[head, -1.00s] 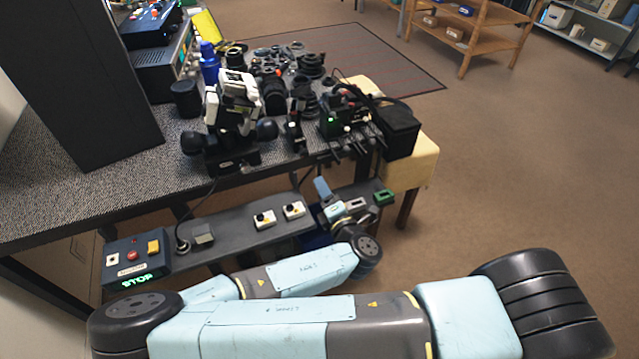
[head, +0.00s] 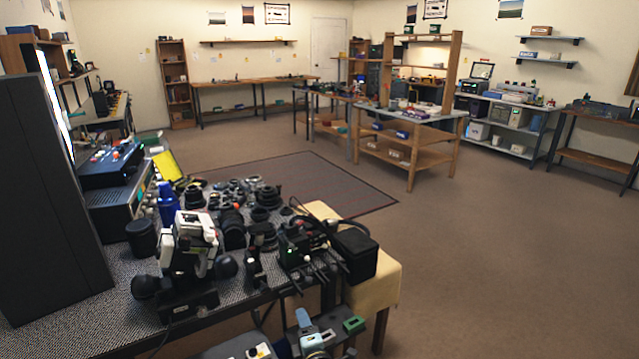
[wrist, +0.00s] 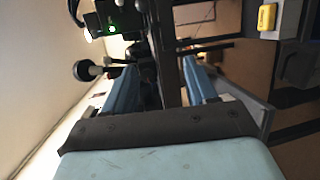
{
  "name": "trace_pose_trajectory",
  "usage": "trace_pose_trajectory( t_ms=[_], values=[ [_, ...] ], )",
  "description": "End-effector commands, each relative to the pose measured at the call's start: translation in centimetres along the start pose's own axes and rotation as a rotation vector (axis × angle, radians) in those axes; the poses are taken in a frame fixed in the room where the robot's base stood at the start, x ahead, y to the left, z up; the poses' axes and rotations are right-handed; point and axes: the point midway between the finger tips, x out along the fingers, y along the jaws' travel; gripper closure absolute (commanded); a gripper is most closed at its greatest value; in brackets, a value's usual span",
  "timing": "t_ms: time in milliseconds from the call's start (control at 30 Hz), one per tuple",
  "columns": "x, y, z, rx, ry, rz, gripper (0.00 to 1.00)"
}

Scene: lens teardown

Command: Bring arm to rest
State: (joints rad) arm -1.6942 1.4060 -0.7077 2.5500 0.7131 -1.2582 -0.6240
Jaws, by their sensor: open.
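My gripper (wrist: 160,88) shows in the wrist view, with its two blue fingers spread apart and nothing held between them. Dark bench parts show beyond and between the fingers. In the head view the long links of my arm are out of the picture. A few blue and grey parts show at the bottom edge beside the bench, and I cannot tell whether they belong to my gripper.
The workbench (head: 88,330) holds a black-and-white device (head: 190,245), several lens parts and a black box (head: 355,252). A yellow-topped stand (head: 385,285) adjoins it. A yellow button (wrist: 267,17) is near in the wrist view. Open floor (head: 480,270) lies to the right.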

Motion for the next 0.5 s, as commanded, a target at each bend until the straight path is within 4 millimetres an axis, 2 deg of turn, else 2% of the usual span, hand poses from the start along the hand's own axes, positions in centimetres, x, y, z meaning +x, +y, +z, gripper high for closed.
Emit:
trace_pose_trajectory(
  t_ms=[200, 500],
  values=[
    [0.8, -0.8, 2.5, 0.219, -0.174, -0.151, 0.43],
    [1.1, -0.9, 4.7, 0.508, -0.368, -0.336, 0.43]
  ],
)
